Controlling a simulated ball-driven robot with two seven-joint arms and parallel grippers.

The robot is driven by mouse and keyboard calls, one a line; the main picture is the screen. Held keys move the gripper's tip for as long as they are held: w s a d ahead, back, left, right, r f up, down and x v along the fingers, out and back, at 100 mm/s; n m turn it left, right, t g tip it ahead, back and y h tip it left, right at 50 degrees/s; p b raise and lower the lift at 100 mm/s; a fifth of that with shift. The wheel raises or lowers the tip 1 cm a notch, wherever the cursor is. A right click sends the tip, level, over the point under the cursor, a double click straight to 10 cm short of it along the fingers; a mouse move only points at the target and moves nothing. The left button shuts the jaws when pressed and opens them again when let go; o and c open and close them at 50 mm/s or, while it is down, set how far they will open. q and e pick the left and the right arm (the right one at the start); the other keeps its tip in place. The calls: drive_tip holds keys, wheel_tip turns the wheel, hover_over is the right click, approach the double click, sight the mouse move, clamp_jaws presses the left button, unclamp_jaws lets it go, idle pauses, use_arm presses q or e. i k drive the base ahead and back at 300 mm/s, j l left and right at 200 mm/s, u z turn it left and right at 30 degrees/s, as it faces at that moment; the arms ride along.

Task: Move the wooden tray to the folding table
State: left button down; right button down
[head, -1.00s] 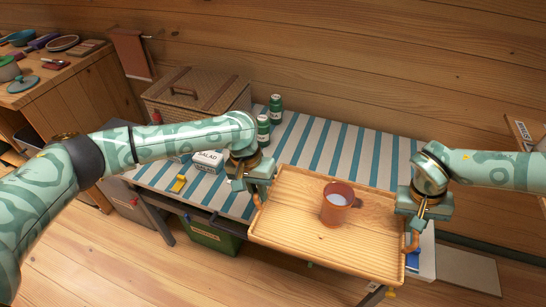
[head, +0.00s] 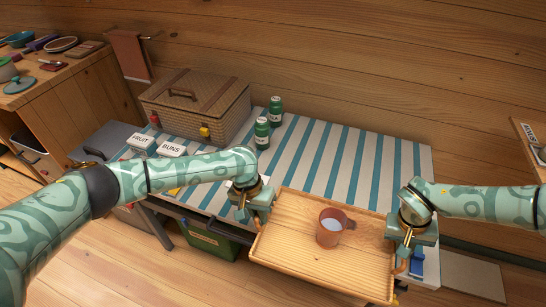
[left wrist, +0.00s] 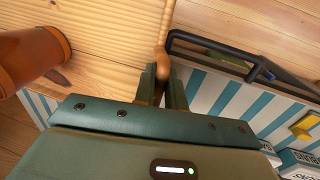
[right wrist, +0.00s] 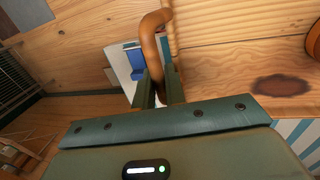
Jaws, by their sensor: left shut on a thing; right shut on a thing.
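The wooden tray (head: 285,232) is pale, with a low rim, and carries an orange-brown mug (head: 330,229) standing upright with pale liquid in it. My left gripper (head: 257,222) is shut on the tray's left handle, also seen in the left wrist view (left wrist: 160,62). My right gripper (head: 404,262) is shut on the curved right handle (right wrist: 150,32). The folding table (head: 352,165) has a blue-and-white striped top. The tray's far edge overlaps the table's near edge in the head view; I cannot tell the height gap between them.
A wicker basket (head: 198,110), two green jars (head: 262,132) and boxes labelled FRUIT (head: 141,141) and BUNS (head: 171,148) occupy the table's left and back. The striped top behind the tray is clear. A green crate (head: 210,240) stands below.

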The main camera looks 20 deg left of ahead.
sight(334, 175)
drive_tip(key=i, duration=0.95)
